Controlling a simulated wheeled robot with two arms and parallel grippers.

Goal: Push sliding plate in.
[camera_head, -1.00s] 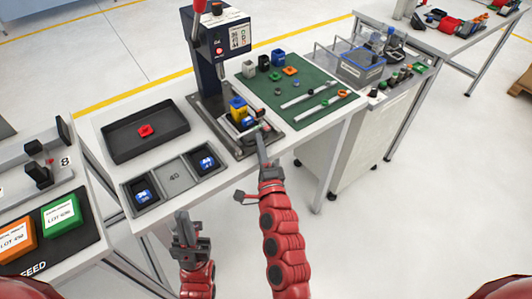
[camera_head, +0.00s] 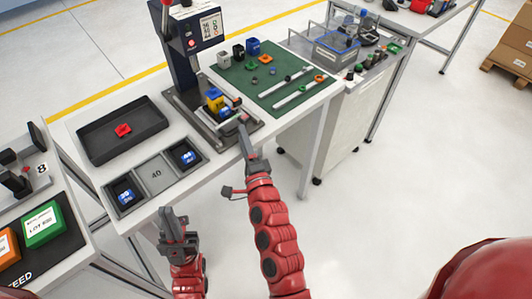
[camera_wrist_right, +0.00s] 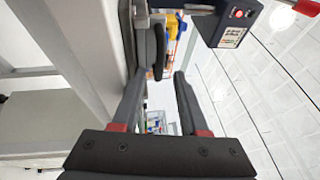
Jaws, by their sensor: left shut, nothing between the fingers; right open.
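The press (camera_head: 190,45) is a dark column with a red lever and a label panel. The grey sliding plate (camera_head: 228,112) is low at its base, with a yellow and blue block (camera_head: 214,101) standing on it. My right gripper (camera_head: 245,133) is at the front right of the plate, pointing at it. In the right wrist view its two fingers (camera_wrist_right: 158,88) are apart, with the block (camera_wrist_right: 177,27) beyond them. I cannot tell whether a finger touches the plate. My left gripper (camera_head: 177,232) is shut and empty, in front of the table edge, away from the press.
A black tray (camera_head: 92,150) with a red part is left of the press. A grey tray (camera_head: 157,174) with two blue parts lies in front. A green mat (camera_head: 262,93) with small parts and two rails is to the right. A cart (camera_head: 325,120) stands beyond the table.

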